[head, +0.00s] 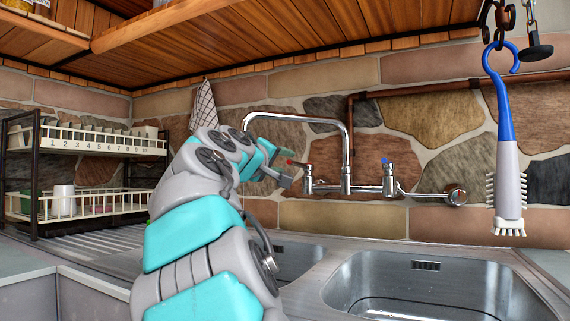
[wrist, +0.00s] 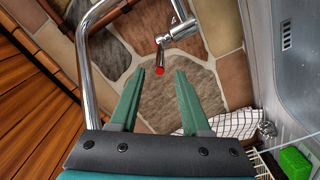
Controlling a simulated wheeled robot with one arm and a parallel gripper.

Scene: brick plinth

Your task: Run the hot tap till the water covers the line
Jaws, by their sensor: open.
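The hot tap lever, with a red tip (wrist: 160,70), points toward my gripper (wrist: 160,82) in the wrist view. My gripper is open, its two green fingers on either side of the red tip, with a gap to each. The tip also shows in the head view (head: 290,161), just beyond my gripper (head: 285,174). The chrome mixer tap (head: 348,155) is on the stone wall, its spout arching left behind my arm. The cold tap (head: 386,165) has a blue mark. My arm hides part of the left basin (head: 296,262); I see no line or running water.
The right basin (head: 375,275) lies in front of the tap. A blue-handled brush (head: 508,170) hangs at the right. A dish rack (head: 100,146) stands at the left, and a checked towel (head: 203,106) hangs on the wall. A wooden shelf (head: 250,38) is overhead.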

